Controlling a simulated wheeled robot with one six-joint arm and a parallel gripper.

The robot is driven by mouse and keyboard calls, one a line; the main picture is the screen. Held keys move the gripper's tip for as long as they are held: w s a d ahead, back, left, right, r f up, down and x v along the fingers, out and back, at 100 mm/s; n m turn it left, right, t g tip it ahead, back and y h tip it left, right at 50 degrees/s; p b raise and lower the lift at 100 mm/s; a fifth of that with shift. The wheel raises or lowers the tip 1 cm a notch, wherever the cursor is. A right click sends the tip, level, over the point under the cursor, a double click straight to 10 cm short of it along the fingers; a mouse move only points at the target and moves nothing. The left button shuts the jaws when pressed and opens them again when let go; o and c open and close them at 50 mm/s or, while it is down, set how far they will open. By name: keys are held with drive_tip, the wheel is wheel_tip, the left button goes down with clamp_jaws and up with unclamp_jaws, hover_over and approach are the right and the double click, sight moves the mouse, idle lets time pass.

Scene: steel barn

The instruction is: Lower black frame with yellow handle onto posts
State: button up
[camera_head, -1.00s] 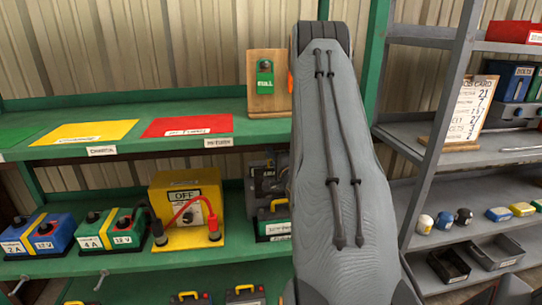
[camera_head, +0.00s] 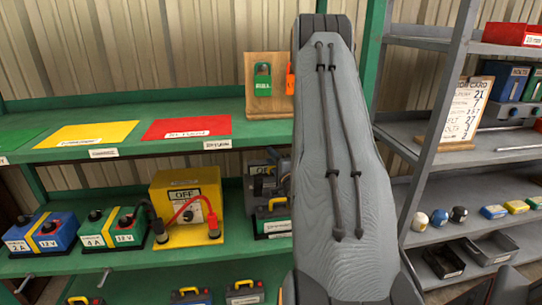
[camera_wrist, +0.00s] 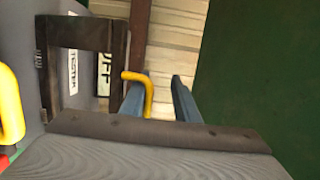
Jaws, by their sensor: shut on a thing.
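In the wrist view, the yellow handle (camera_wrist: 147,92) crosses at the left finger of my gripper (camera_wrist: 160,92), and the gripper is shut on it. A dark frame (camera_wrist: 82,33) stands left of the fingers, in front of a grey face labelled TESTER. In the head view, a black piece with a yellow handle (camera_head: 278,203) shows on the middle green shelf, left of my arm. My arm hides its right part and my gripper there. The posts cannot be made out, so I cannot tell whether the frame touches them.
A yellow box marked OFF (camera_head: 188,205) with red and black leads stands left of it. Green (camera_head: 113,229) and blue (camera_head: 40,233) batteries stand further left. The upper green shelf holds yellow and red mats and a board with a green padlock (camera_head: 263,80). Grey shelving stands right.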

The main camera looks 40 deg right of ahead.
drive_tip(key=shift+o, duration=0.7)
drive_tip(key=shift+s+a+r, duration=0.1)
drive_tip(key=shift+s+r, duration=0.1)
drive_tip(key=shift+s, duration=0.15)
drive_tip(key=shift+o, duration=1.2)
drive_tip(key=shift+a+p+v, duration=0.15)
drive_tip(key=shift+p+v, duration=0.05)
drive_tip(key=shift+v, duration=0.55)
drive_tip(key=shift+a+p+v, duration=0.15)
drive_tip(key=shift+a+v, duration=0.05)
drive_tip(key=shift+v, duration=0.55)
drive_tip(key=shift+f, duration=0.15)
drive_tip(key=shift+s+a+f, duration=0.3)
drive_tip(key=shift+s+a, duration=0.1)
drive_tip(key=shift+s, duration=0.2)
drive_tip(key=shift+s+a+f, duration=0.25)
drive_tip(key=shift+s+a, duration=0.2)
drive_tip(key=shift+s, duration=0.15)
drive_tip(key=shift+c, duration=1.4)
drive_tip(key=shift+o, duration=0.2)
